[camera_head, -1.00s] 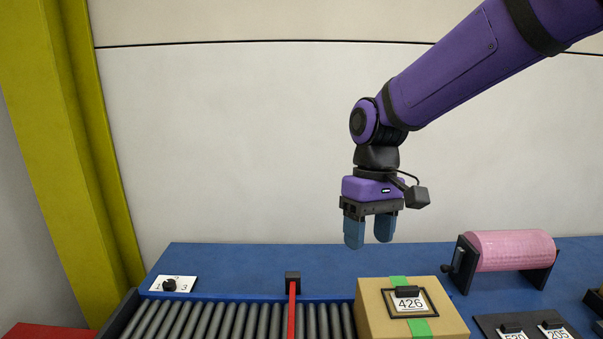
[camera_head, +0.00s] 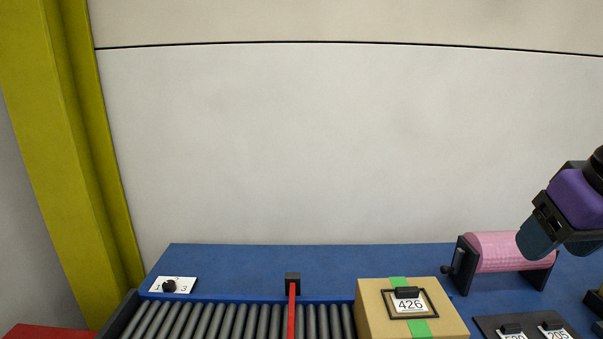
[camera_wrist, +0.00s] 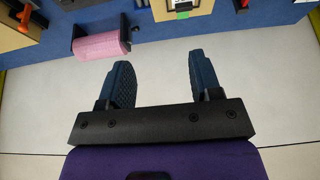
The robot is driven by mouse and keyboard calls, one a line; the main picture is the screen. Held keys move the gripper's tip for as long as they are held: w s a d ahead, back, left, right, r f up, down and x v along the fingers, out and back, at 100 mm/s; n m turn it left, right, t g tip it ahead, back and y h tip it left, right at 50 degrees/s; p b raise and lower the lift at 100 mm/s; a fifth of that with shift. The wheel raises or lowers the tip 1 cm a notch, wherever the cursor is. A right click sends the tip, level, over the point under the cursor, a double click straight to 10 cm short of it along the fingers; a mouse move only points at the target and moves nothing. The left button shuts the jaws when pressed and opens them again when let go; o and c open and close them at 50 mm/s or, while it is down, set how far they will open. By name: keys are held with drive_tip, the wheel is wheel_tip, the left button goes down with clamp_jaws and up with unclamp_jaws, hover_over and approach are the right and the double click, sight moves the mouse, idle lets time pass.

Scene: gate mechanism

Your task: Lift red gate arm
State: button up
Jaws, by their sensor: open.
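The red gate arm (camera_head: 291,312) lies across the roller conveyor in the head view, running from a black pivot block (camera_head: 292,284) on the blue table toward the bottom edge, where it leaves the picture. My gripper (camera_head: 543,240) is at the far right of the head view, tilted, in front of the pink roll. It is well to the right of the gate arm. In the wrist view my gripper (camera_wrist: 160,85) is open, with nothing between its two blue fingers.
A cardboard box (camera_head: 375,312) labelled 426 stands on the conveyor (camera_head: 235,320), right of the gate arm. A pink roll (camera_head: 495,250) on a black stand is further right. A numbered dial (camera_head: 172,285) sits at left on the blue table (camera_head: 230,265).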

drive_tip(key=shift+s+d, duration=0.3)
drive_tip(key=shift+s, duration=0.1)
drive_tip(key=w+a+f+n+g+y, duration=0.1)
drive_tip(key=w+a+f+n+g, duration=0.1)
drive_tip(key=w+a+f+n, duration=0.4)
drive_tip(key=w+a+f+n+g+y, duration=0.1)
drive_tip(key=w+a+f+n, duration=0.1)
drive_tip(key=w+a+n, duration=0.45)
drive_tip(key=s+a+f+n, duration=0.1)
drive_tip(key=a+f+n, duration=0.3)
drive_tip(key=a+f, duration=0.1)
drive_tip(key=s+a+f+n+g+h, duration=0.1)
drive_tip(key=a+f+n, duration=0.4)
drive_tip(key=a, duration=0.3)
drive_tip(key=s+a+f+n+g+h, duration=0.1)
drive_tip(key=a+f+n, duration=0.4)
drive_tip(key=a, duration=0.2)
drive_tip(key=shift+s+f, duration=0.1)
drive_tip(key=shift+s, duration=0.25)
drive_tip(key=shift+s+a+f, duration=0.1)
drive_tip(key=shift+f, duration=0.4)
wheel_tip(320, 180, down, 10)
drive_tip(key=shift+f, duration=0.1)
drive_tip(key=shift+c, duration=0.2)
